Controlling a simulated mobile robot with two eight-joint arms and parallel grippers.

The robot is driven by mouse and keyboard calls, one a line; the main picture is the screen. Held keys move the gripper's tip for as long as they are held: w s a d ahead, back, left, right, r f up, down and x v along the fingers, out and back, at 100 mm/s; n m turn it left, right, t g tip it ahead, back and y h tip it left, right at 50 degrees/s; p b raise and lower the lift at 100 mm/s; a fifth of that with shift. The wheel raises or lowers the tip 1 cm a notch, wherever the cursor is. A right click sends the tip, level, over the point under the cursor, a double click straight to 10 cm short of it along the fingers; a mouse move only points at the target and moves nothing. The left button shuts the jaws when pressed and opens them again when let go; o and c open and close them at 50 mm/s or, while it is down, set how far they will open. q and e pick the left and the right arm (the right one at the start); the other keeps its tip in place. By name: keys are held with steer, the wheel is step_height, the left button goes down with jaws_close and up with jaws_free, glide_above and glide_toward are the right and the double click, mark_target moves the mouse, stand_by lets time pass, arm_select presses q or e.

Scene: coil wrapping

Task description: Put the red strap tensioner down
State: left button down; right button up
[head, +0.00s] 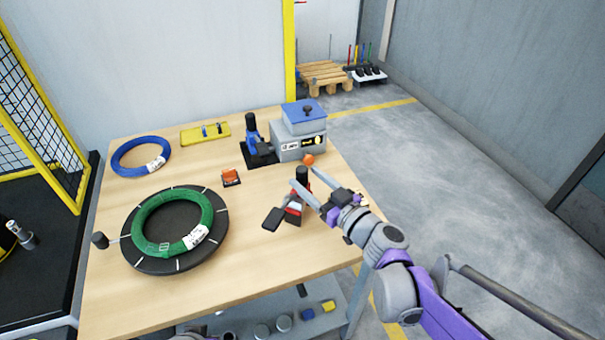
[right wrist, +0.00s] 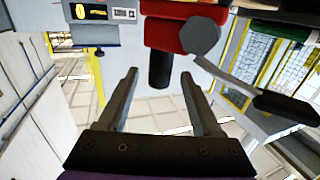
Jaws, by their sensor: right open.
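The red strap tensioner (head: 294,209) is at the right side of the wooden table, apparently upright on it, with its black grip (head: 302,174) pointing up and a black lever paddle (head: 272,219) to the left. My right gripper (head: 306,180) is open at the black grip, one finger to each side. In the right wrist view the red body (right wrist: 165,35) is at the top, and its black grip (right wrist: 158,72) reaches between the open fingertips (right wrist: 158,78). Contact with the fingers does not show.
The table (head: 255,255) also holds a green coil (head: 146,238) on a black turntable (head: 222,222), a blue coil (head: 119,161), an orange-and-black item (head: 231,177), a blue-and-black tool (head: 252,138), a yellow tray (head: 190,136) and a grey box (head: 292,154) with a blue top. The front right is clear.

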arm_select(q)
steer(key=shift+r+p, duration=0.3)
steer(key=shift+r, duration=0.05)
arm_select(e)
steer(key=v, duration=0.9)
steer(key=shift+s, duration=0.1)
